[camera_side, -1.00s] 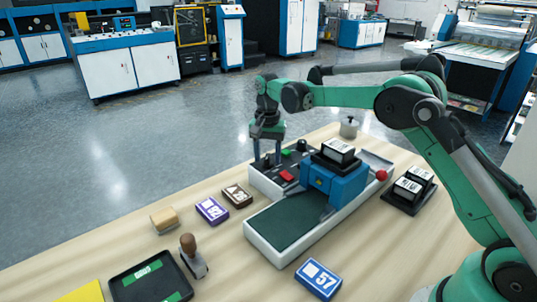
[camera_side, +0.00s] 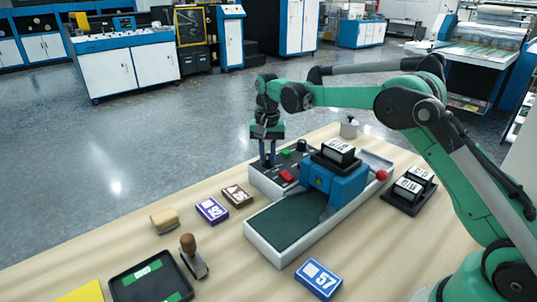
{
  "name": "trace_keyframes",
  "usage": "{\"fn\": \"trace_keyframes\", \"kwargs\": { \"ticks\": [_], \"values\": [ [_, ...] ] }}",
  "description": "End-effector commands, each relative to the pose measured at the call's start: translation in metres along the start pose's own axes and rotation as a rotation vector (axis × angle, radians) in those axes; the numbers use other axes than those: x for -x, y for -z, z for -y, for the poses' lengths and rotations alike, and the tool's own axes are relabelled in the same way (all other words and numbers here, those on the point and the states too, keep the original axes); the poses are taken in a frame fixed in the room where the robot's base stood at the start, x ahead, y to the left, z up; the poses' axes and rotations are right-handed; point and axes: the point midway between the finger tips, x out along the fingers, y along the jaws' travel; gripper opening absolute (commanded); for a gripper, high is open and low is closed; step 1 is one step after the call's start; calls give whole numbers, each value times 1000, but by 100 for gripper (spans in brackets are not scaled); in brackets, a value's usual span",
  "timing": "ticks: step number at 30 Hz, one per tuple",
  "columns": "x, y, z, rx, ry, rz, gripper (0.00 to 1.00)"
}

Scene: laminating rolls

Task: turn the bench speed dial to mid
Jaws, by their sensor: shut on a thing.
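The bench machine has a white-edged base (camera_side: 283,258) with a dark control panel at its far left end. My gripper (camera_side: 267,164) points straight down over the panel's left corner. Its two fingers are close together, shut on a small dark knob, which I take to be the speed dial. The fingers hide most of it, and its pointer and marks are too small to read. A second black knob (camera_side: 301,146) stands further back on the panel, apart from my gripper. A red button (camera_side: 287,176) and a green button (camera_side: 286,153) sit beside my fingers.
A blue press block (camera_side: 337,186) with a black-topped piece stands right of the panel. A red ball knob (camera_side: 381,175) is on its right side. A stamp (camera_side: 192,257), a black tray (camera_side: 128,290) and small boxes (camera_side: 212,210) lie on the wooden table. The front table area is partly clear.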

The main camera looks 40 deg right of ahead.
Motion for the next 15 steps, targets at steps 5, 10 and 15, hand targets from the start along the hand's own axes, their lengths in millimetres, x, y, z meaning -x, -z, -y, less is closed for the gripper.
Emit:
{"fn": "trace_keyframes", "kwargs": {
  "ticks": [5, 10, 15],
  "values": [
    [0, 0, 0, 146, 0, 0, 0],
    [0, 0, 0, 301, 0, 0, 0],
    [0, 0, 0, 444, 0, -1, 0]
  ]
}}
